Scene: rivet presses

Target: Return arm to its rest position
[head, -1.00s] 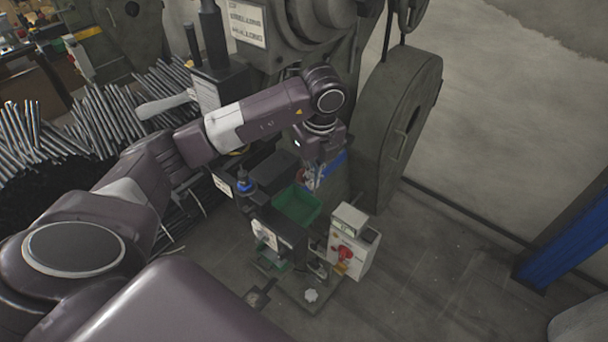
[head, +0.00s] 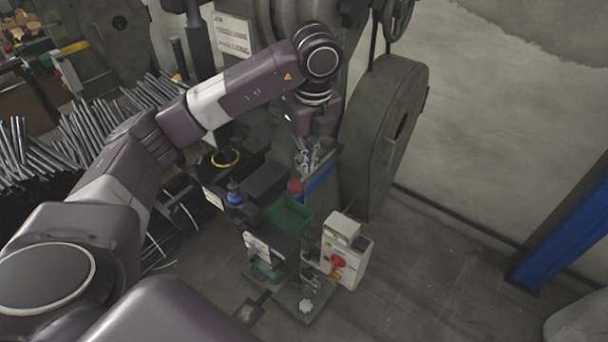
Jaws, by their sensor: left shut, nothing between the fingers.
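My left arm (head: 235,95) reaches in from the lower left, and its elbow and wrist joints bend in front of the large grey press (head: 390,130). My left gripper (head: 307,155) hangs below the wrist, pointing down. Its fingers are small here and look shut, with nothing seen in them. It is above and behind the green tray (head: 289,215), apart from it. My right gripper is not in view.
A white control box with a red switch (head: 345,255) stands right of the green tray. Bundles of metal rods (head: 85,135) lie at the left. A blue post (head: 570,235) stands at the right. The floor (head: 440,270) between is clear.

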